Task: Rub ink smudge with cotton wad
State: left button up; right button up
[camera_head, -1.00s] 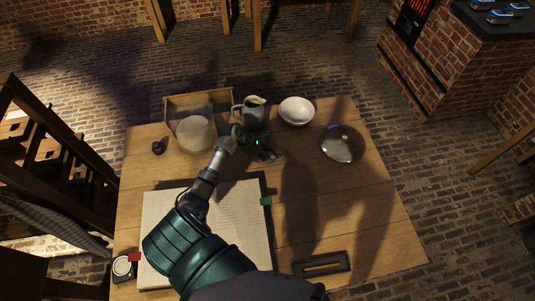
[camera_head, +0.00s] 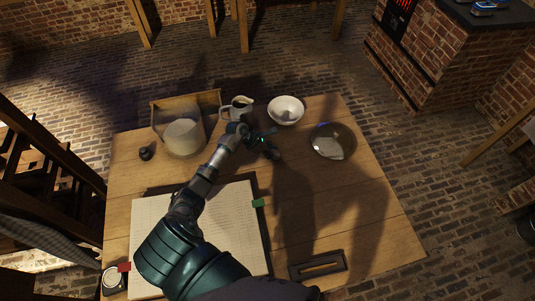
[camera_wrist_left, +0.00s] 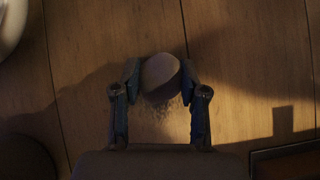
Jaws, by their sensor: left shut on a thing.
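My left gripper (camera_head: 262,143) is over the table behind the open book, in front of the white bowl. In the left wrist view its two fingers (camera_wrist_left: 160,78) are shut on a pale, rounded cotton wad (camera_wrist_left: 161,72). The wad is over the wooden boards, and I cannot tell whether it touches them. A faint mottled patch (camera_wrist_left: 166,119) shows on the wood just below the wad in that view; I cannot tell whether it is the ink smudge. My right gripper is not in view.
A white bowl (camera_head: 286,108), a pitcher (camera_head: 228,112) and a wooden box (camera_head: 208,101) with a pale jar (camera_head: 183,137) stand along the back. A shiny round dish (camera_head: 333,141) is to the right.

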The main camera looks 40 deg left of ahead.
aim_at(288, 154)
pick_arm(q)
jog(key=shift+w+d, duration=0.3)
jog(key=shift+w, duration=0.05)
jog(key=shift+w+d+f+b, duration=0.2)
jog(key=shift+w+d+b, duration=0.45)
jog(key=shift+w+b, duration=0.2)
jog(key=shift+w+d, duration=0.35)
jog(key=shift+w, duration=0.15)
jog(key=shift+r, duration=0.15)
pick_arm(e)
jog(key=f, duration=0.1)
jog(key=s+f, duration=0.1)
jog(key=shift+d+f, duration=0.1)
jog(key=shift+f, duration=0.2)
